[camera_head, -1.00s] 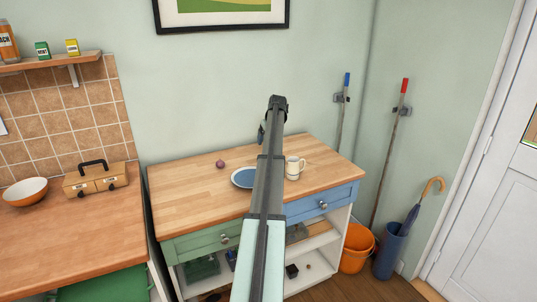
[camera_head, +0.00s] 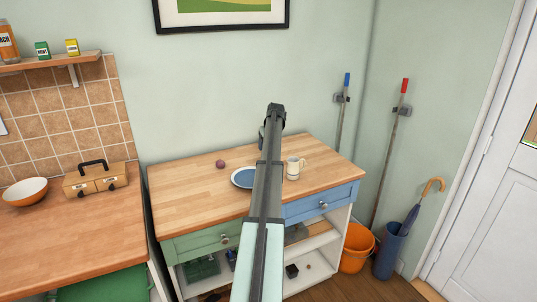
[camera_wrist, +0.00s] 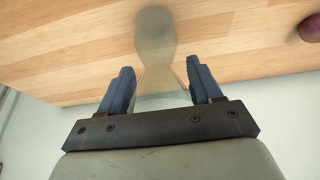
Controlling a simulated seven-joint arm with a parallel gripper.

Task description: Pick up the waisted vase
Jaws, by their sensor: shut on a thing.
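The waisted vase (camera_wrist: 154,38) is clear, greyish glass, seen in the wrist view with a rounded far end, a narrow middle and a flaring near part. My gripper (camera_wrist: 160,68) has its two blue fingers on either side of the flaring part and is shut on it. The pale wooden top shows behind and through the glass. In the head view my arm hides the vase and most of the gripper; a small dark part of it shows left of the arm, above the back of the worktop. Whether the vase touches the wood is unclear.
The wall stands close behind. The worktop's left part is clear.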

